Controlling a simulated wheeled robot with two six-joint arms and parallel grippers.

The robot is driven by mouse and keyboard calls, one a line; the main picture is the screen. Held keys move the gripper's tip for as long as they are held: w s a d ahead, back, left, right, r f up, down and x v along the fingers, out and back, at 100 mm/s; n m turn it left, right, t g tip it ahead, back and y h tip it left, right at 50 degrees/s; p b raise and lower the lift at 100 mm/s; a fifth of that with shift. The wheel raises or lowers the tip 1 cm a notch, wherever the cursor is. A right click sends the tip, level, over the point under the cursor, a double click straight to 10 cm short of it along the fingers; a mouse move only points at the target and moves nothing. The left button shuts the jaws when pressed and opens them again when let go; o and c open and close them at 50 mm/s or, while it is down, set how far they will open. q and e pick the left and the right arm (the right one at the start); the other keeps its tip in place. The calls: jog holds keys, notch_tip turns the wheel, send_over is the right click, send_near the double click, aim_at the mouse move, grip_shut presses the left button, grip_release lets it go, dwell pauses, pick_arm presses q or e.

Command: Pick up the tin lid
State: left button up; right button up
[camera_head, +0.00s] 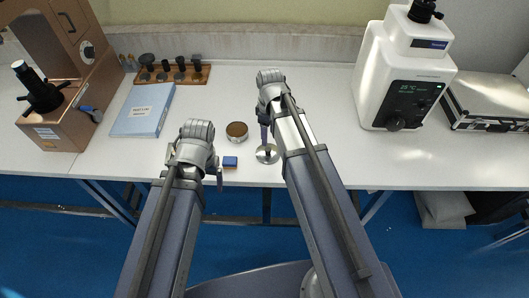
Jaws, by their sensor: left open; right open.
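A round tin (237,132) with a brown top stands near the middle of the white table. A flat silver disc (260,157), which looks like the tin lid, lies to its right near the table's front edge. My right gripper (265,140) points down over the disc and partly covers it. It is open; whether it touches the disc I cannot tell. My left gripper (214,172) is open and empty at the table's front edge, left of a small blue block. Its arm hides part of it.
The small blue and yellow block (230,162) lies between the grippers. A blue book (144,110) and a wooden rack (172,75) with dark-topped pieces are at left. A brown tester (62,125) stands far left, a white tester (400,70) right, beside a silver case (490,103).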

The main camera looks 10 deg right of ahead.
aim_at(268, 149)
jog(key=shift+f+b, duration=4)
jog(key=shift+r, duration=0.1)
grip_shut()
